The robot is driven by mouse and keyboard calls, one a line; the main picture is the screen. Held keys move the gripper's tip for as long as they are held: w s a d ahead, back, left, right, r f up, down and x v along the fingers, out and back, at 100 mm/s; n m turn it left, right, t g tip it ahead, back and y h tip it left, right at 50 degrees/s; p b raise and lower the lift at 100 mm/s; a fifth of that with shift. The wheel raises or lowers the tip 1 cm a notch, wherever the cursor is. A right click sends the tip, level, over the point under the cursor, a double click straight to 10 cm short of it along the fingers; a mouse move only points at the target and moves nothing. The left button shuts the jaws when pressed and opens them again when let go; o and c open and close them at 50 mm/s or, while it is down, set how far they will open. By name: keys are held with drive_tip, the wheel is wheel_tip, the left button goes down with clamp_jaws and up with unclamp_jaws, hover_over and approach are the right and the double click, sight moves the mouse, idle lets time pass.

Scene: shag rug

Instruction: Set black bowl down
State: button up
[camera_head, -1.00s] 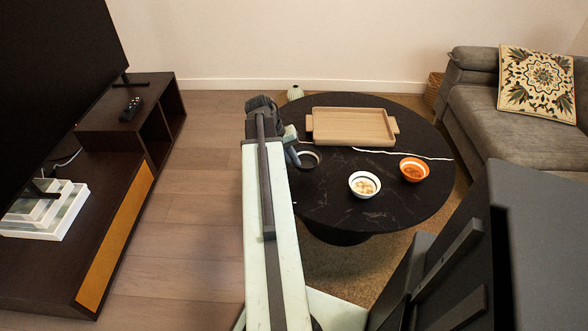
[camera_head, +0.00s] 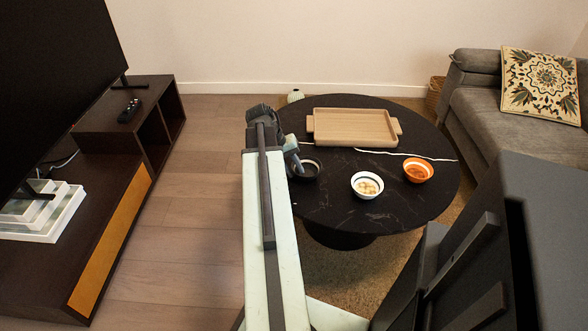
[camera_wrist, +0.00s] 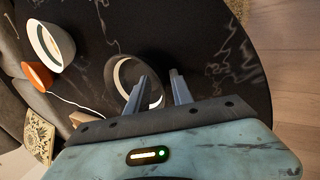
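The black bowl (camera_head: 313,169) is on the left part of the round black table, and it appears to rest on the tabletop. In the wrist view the black bowl (camera_wrist: 118,70) shows its pale inside and dark rim. My gripper (camera_head: 296,165) is low at the bowl's left side. In the wrist view my gripper (camera_wrist: 160,82) has its two fingers apart, one over the bowl's inside and one outside its wall. I see space between the fingers and the wall. The arm hides part of the bowl in the head view.
On the round table (camera_head: 400,206) are a white bowl with pale round pieces (camera_head: 367,185), an orange bowl (camera_head: 418,170), a wooden tray (camera_head: 352,126) and a white cord. A sofa (camera_head: 470,105) stands right, a dark TV bench (camera_head: 110,220) left. The table's front is clear.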

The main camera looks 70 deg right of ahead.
drive_tip(key=p+v, duration=1.1)
drive_tip(key=v, duration=0.1)
drive_tip(key=shift+r+p, duration=0.3)
drive_tip(key=shift+r, duration=0.1)
